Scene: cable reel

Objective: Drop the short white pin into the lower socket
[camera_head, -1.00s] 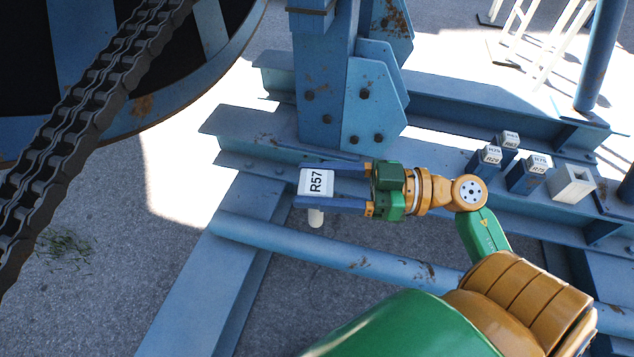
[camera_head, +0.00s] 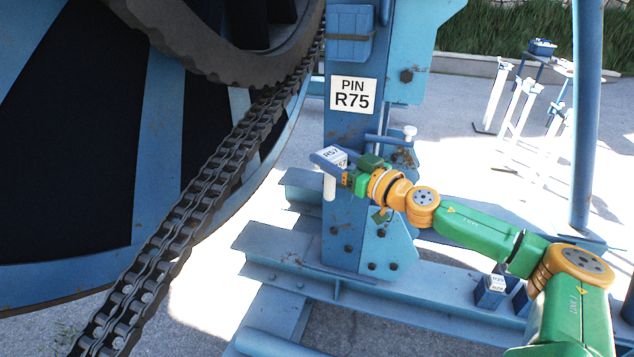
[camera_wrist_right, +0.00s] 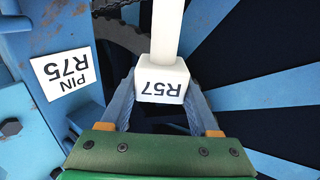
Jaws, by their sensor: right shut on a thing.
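A white pin (camera_head: 329,187) has a square head labelled R57 and a pale round shaft. My right gripper (camera_head: 331,158) is shut on its head. The shaft hangs down below the fingers, roughly upright, in the air before the blue post. In the right wrist view the pin's head (camera_wrist_right: 162,83) sits between the two fingers of the right gripper (camera_wrist_right: 161,97), with the shaft running off the top edge. I cannot make out the lower socket; part of the post is hidden behind my right gripper and wrist. My left gripper is not in view.
The blue post (camera_head: 345,235) carries a sign (camera_head: 353,95) reading PIN R75. The large reel and heavy chain (camera_head: 185,230) stand at left. A labelled blue block (camera_head: 489,292) sits on the beam at lower right.

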